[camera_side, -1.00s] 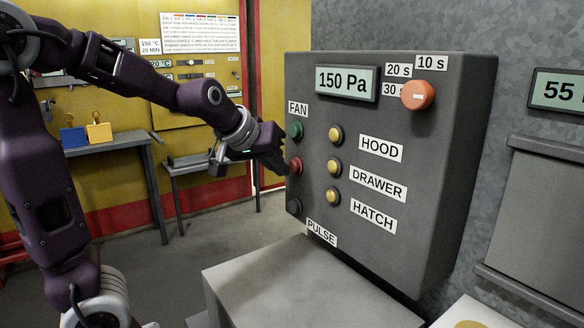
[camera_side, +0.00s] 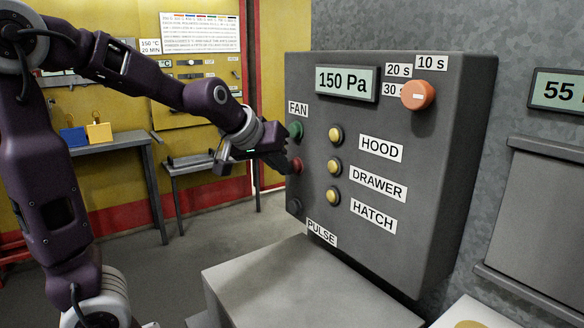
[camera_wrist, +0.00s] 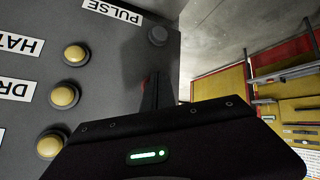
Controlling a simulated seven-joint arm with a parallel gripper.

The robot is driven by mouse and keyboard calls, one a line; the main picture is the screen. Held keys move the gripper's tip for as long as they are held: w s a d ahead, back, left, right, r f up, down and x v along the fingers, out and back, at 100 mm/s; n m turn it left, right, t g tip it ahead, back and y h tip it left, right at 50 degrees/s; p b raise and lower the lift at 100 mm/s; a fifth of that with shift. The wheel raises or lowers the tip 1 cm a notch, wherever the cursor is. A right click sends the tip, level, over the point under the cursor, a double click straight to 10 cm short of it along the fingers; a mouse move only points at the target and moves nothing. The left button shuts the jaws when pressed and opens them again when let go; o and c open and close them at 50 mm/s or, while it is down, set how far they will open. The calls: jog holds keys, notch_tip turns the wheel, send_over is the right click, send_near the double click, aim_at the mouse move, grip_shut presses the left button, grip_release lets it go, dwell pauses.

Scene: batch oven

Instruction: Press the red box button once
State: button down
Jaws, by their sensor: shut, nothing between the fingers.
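The red button (camera_side: 296,165) is on the left side of the grey control box (camera_side: 430,180), below the green button (camera_side: 296,130) and above a dark button (camera_side: 294,207). My gripper (camera_side: 286,164) is shut and empty, with its tips at the red button; I cannot tell whether they touch it or press it in. In the wrist view my gripper's fingers (camera_wrist: 158,92) reach to the box face and mostly hide the red button, leaving a faint red patch beside them. The box display (camera_side: 346,81) reads 150 Pa.
Yellow buttons (camera_side: 335,167) labelled HOOD, DRAWER and HATCH stand right of the red one. An orange knob (camera_side: 417,95) is at the upper right. A grey block (camera_side: 310,285) stands below the box. A bench (camera_side: 105,145) with blue and yellow items is behind.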

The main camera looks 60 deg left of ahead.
dwell(0.4)
jog(key=shift+s, duration=0.8)
jog(key=s, duration=0.5)
dwell(0.6)
jog(key=s+d+f+m+g+h, duration=0.1)
jog(key=s+d+f+m, duration=0.1)
jog(key=s+d, duration=0.6)
jog(key=s+d+f+m+g+h, duration=0.2)
jog(key=s+d+m, duration=0.3)
jog(key=s+d, duration=0.3)
jog(key=shift+s+f+m, duration=0.2)
jog(key=shift+f+m, duration=0.1)
jog(key=shift+f, duration=0.3)
